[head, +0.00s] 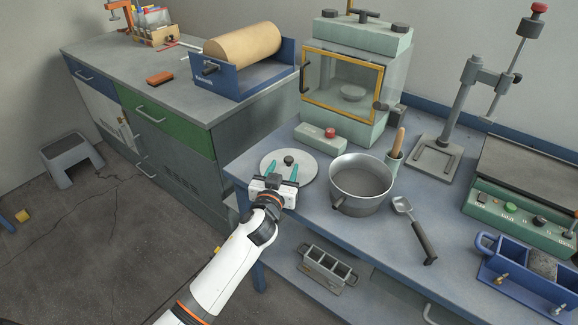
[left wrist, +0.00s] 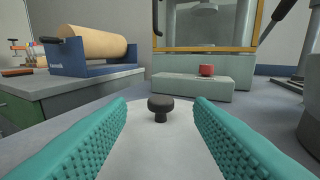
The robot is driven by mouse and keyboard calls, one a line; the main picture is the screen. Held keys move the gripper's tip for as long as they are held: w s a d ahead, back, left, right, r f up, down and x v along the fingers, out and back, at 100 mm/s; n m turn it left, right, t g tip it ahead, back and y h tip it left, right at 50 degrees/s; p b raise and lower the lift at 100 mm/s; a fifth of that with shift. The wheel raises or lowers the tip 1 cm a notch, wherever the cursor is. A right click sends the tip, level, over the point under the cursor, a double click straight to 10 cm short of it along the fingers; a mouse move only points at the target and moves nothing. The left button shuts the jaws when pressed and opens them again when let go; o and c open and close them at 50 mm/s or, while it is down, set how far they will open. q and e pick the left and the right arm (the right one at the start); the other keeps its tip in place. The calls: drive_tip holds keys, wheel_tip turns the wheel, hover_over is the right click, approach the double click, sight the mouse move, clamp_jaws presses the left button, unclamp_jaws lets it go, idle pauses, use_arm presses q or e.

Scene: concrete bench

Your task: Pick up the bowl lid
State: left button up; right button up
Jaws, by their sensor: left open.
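The bowl lid (head: 302,165) is a round pale-grey disc with a black knob (head: 289,160) at its centre, lying on the blue bench. My left gripper (head: 284,174) is open over the near part of the lid, its teal fingers pointing toward the knob. In the left wrist view the knob (left wrist: 160,107) stands between and just beyond the two teal fingertips (left wrist: 161,103), with a gap on both sides. The lid's plate (left wrist: 160,145) spreads pale below the fingers. The near edge of the lid is partly hidden by the gripper. My right gripper is not in view.
A metal bowl (head: 361,184) stands close to the right of the lid. A green box with a red button (head: 320,137) sits just behind it, before a glass-fronted cabinet (head: 345,85). A scoop (head: 414,228) lies right of the bowl. The bench's left edge is near the lid.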

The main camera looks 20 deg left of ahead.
sight(287, 162)
use_arm(q)
drive_tip(key=w, duration=0.5)
drive_tip(key=shift+w+a+f, duration=0.1)
drive_tip(key=shift+w+f, duration=0.2)
drive_tip(key=shift+w, duration=0.05)
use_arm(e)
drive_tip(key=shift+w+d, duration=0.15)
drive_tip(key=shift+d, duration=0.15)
